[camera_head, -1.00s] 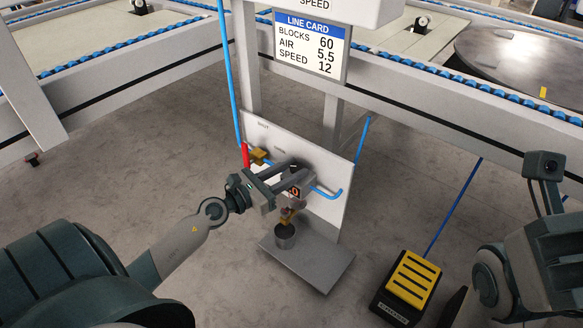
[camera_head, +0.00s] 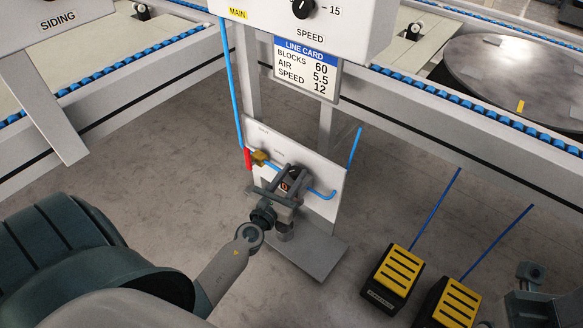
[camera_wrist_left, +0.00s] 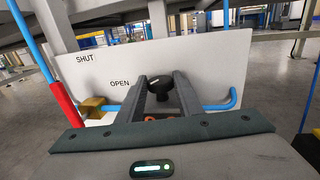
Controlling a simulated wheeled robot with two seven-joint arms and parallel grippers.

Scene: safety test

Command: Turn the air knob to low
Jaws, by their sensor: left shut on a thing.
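The black air knob (camera_wrist_left: 158,87) sits on a white upright panel (camera_wrist_left: 215,62) and shows between my gripper's fingers in the left wrist view. My left gripper (camera_head: 291,176) is at the knob, with a finger on each side and shut on it. The knob (camera_head: 294,171) is mostly hidden by the fingers in the head view. A small display with orange digits (camera_head: 284,187) shows under the knob; I cannot read it fully. The line card (camera_head: 306,68) above reads BLOCKS 60, AIR 5.5, SPEED 12.
A brass valve (camera_head: 260,157) with a red lever (camera_head: 248,159) is left of the knob. A blue hose (camera_head: 231,85) runs down to it. A grey base plate (camera_head: 317,255) lies below. Yellow-topped pedals (camera_head: 402,269) stand on the floor at right. A speed dial (camera_head: 302,8) is above.

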